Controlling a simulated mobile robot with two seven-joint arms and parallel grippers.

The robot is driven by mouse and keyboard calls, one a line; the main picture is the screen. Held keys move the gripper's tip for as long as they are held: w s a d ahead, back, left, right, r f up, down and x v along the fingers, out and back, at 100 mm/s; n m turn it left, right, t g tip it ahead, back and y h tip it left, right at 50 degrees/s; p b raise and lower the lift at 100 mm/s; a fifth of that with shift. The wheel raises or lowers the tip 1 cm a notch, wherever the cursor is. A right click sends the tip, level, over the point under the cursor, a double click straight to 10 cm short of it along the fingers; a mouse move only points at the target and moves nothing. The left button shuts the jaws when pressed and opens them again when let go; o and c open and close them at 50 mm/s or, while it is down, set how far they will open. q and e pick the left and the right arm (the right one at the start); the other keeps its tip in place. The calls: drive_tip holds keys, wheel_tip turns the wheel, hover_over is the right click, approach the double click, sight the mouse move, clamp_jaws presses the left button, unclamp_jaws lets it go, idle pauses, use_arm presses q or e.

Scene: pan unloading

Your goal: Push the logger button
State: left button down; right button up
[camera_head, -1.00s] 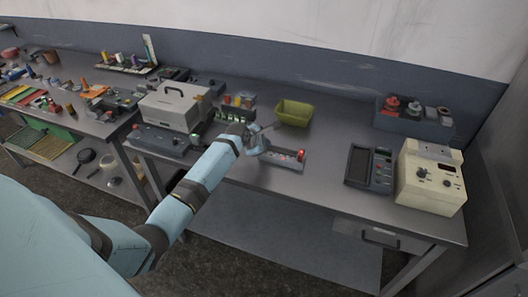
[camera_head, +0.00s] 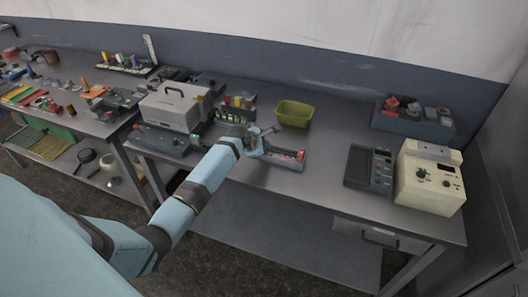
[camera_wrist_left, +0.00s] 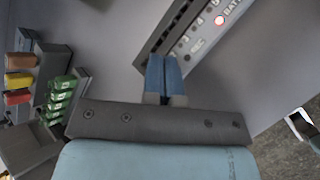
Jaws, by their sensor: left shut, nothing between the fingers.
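A low, narrow grey device (camera_head: 285,163) lies on the bench, with red marks on its top; I take it to be the logger. In the left wrist view its panel (camera_wrist_left: 192,37) shows a row of numbers, partial lettering "BAT" and a round red-ringed spot (camera_wrist_left: 220,20). My left gripper (camera_head: 262,149) is at the device's left end. In the wrist view its blue fingers (camera_wrist_left: 164,62) are together and empty, with tips at the panel's lower edge; I cannot tell whether they touch it. My right gripper is not in view.
A yellow-green bin (camera_head: 294,113) stands behind the device. A grey case (camera_head: 172,106) is to the left. A dark keypad unit (camera_head: 369,168) and a cream box (camera_head: 429,177) stand to the right. The bench between the device and keypad unit is clear.

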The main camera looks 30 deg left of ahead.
use_arm(q)
drive_tip(key=shift+f, duration=0.4)
idle(0.4)
idle(0.4)
drive_tip(key=shift+r+p, duration=0.85)
drive_tip(key=shift+p, duration=0.35)
drive_tip(key=shift+r, duration=2.5)
